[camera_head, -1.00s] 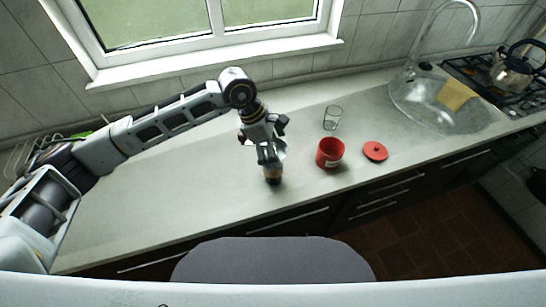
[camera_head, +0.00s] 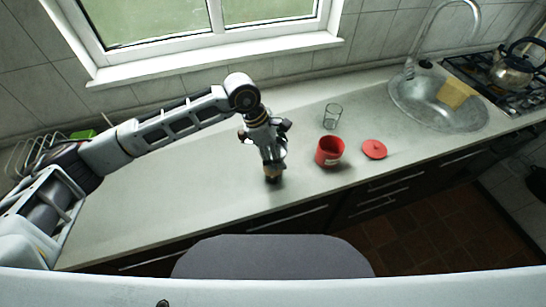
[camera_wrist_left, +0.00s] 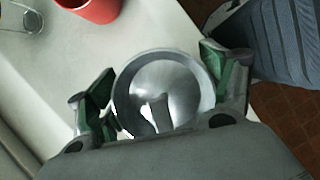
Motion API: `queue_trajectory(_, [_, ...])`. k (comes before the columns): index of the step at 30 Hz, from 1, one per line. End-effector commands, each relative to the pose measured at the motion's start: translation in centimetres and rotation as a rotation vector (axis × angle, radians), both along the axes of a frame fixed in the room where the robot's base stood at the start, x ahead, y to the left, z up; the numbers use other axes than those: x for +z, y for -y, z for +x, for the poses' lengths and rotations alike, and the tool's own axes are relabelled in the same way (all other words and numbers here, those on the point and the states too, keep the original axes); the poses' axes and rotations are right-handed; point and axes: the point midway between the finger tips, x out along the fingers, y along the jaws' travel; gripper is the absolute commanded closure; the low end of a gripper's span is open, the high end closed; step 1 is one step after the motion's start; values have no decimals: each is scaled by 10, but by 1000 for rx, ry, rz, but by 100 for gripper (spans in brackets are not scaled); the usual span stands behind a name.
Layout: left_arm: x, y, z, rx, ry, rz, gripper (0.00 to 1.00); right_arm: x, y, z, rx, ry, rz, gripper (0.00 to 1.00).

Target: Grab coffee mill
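The coffee mill (camera_head: 272,175) stands upright on the counter near its front edge, with its brown lower part showing in the head view. My left gripper (camera_head: 271,161) is over it from above and hides its upper part. In the left wrist view, the mill's round metal bowl (camera_wrist_left: 142,82) lies between the fingers of my left gripper (camera_wrist_left: 155,90). The fingers with green pads stand apart on either side of the bowl, and I see no firm grip. My right gripper is not in view.
A red canister (camera_head: 329,153) stands open right of the mill, with its red lid (camera_head: 374,149) beside it. A clear glass (camera_head: 332,117) stands behind. The sink (camera_head: 440,108) is farther right. The counter left of the mill is mostly clear.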

Motion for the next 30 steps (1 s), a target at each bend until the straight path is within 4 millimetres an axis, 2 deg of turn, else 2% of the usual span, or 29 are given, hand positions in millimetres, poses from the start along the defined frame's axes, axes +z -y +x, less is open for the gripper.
queue_trajectory(1, [0, 0, 0, 0, 0, 0, 45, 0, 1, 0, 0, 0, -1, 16])
queue_trajectory(5, [0, 0, 0, 0, 0, 0, 61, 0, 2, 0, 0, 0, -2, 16])
queue_trajectory(7, [1, 0, 1, 0, 2, -1, 61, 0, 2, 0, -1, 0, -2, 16])
queue_trajectory(9, [1, 0, 1, 1, 2, -1, 74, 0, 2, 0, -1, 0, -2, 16])
queue_trajectory(10, [1, 0, 1, 1, 2, -1, 75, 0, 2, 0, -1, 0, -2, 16])
queue_trajectory(12, [2, 0, 1, 0, 2, -1, 91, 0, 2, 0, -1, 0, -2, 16])
queue_trajectory(20, [14, 1, 1, 0, 4, -2, 91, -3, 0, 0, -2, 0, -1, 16])
queue_trajectory(30, [58, 0, 1, 0, 6, -2, 91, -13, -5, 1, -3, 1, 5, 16])
